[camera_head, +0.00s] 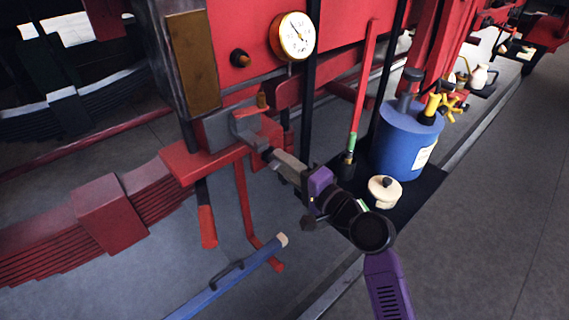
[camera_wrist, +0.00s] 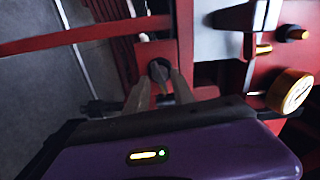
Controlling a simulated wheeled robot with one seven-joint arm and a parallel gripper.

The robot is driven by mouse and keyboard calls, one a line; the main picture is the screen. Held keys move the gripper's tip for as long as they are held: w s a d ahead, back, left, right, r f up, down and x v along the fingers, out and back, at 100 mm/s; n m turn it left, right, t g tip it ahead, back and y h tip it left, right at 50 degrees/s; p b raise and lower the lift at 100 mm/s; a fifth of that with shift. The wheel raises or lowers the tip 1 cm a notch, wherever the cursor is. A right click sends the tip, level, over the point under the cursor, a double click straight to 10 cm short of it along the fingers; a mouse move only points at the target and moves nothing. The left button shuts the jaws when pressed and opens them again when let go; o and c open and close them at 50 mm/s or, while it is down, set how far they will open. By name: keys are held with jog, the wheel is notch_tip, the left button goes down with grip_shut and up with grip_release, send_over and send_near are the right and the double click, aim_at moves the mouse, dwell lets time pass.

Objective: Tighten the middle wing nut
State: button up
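My gripper (camera_head: 272,153) reaches up and left from its purple wrist toward a grey bracket on the red frame. In the wrist view its two pale fingers (camera_wrist: 162,84) are spread apart, with a small dark piece (camera_wrist: 160,69) between their tips. This piece may be the wing nut, but its wings are not clear. It sits on a red upright part. I cannot tell whether the fingers touch it. In the head view the fingertips merge with the grey bracket (camera_head: 243,130), so the nut is not clear there. No row of wing nuts can be made out.
A brass pressure gauge (camera_head: 293,37) and a black knob (camera_head: 240,58) are on the red panel above. A blue drum (camera_head: 405,140) and a cream pot (camera_head: 383,192) stand on a black mat to the right. A blue bar (camera_head: 230,278) lies below. Open floor is at right.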

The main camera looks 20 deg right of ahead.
jog(key=b+v, duration=0.2)
jog(key=v, duration=0.5)
jog(key=shift+s, duration=0.35)
jog(key=shift+d, duration=0.1)
